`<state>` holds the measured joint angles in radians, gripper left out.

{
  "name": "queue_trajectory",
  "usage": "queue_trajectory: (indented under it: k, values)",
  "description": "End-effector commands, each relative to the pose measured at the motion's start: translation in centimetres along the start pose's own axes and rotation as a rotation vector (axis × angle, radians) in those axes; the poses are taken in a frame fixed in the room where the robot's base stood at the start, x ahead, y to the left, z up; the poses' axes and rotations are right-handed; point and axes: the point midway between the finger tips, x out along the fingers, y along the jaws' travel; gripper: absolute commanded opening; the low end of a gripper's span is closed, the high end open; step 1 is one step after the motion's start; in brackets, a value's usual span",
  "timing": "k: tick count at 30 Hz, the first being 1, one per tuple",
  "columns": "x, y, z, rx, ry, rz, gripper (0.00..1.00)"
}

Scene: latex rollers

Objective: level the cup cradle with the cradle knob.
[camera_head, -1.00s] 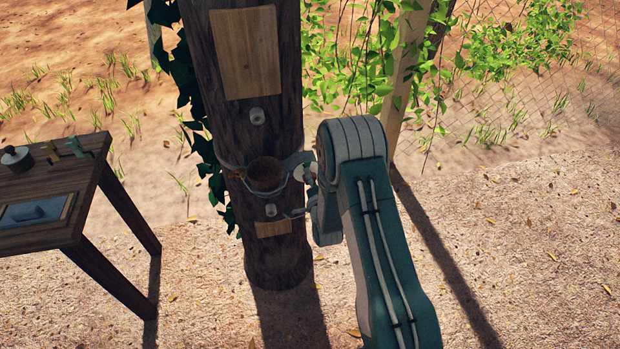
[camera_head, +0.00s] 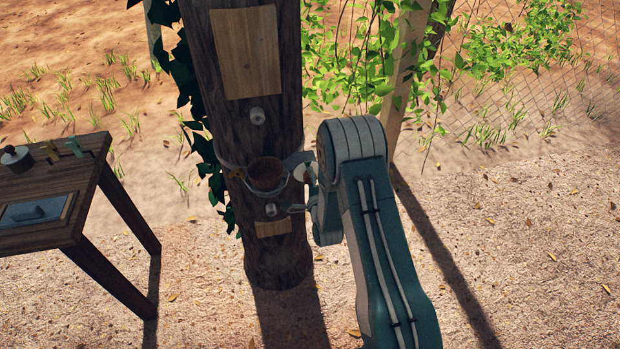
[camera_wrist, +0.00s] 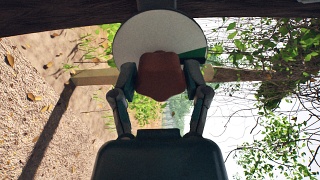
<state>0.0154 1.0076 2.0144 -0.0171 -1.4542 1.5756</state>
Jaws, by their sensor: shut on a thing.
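The cup cradle is a metal ring (camera_head: 243,168) on the side of the dark wooden post (camera_head: 280,262), with a brown cup (camera_head: 266,172) in it. Its exact tilt is too small to tell. In the wrist view a reddish-brown knob (camera_wrist: 161,76) stands in front of a round white disc with a green sector (camera_wrist: 150,32). My gripper (camera_wrist: 161,80) is shut on the knob, one finger at each side. In the head view my gripper (camera_head: 303,190) is at the right of the cup, against the post, and the knob is mostly hidden by my arm.
A wooden table (camera_head: 95,190) with small items stands at the left. A leaning pole (camera_head: 402,75), vines and a wire fence are behind at the right.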

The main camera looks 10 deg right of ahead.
Motion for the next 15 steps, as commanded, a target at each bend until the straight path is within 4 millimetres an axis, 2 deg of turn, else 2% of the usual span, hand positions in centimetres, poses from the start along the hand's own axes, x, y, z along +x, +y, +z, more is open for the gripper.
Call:
queue_trajectory:
  k: [4, 5, 6, 7, 15]
  values:
    - [-0.08, 0.29, -0.32, 0.000, 0.008, 0.009, 0.12]
    - [-0.08, 0.29, -0.31, 0.000, 0.008, 0.009, 0.73]
    - [-0.09, 0.28, -0.29, 0.000, 0.008, 0.008, 0.91]
    - [-0.09, 0.27, -0.27, -0.001, 0.007, 0.008, 0.95]
    - [-0.11, 0.13, -0.03, -0.003, 0.004, 0.004, 0.95]
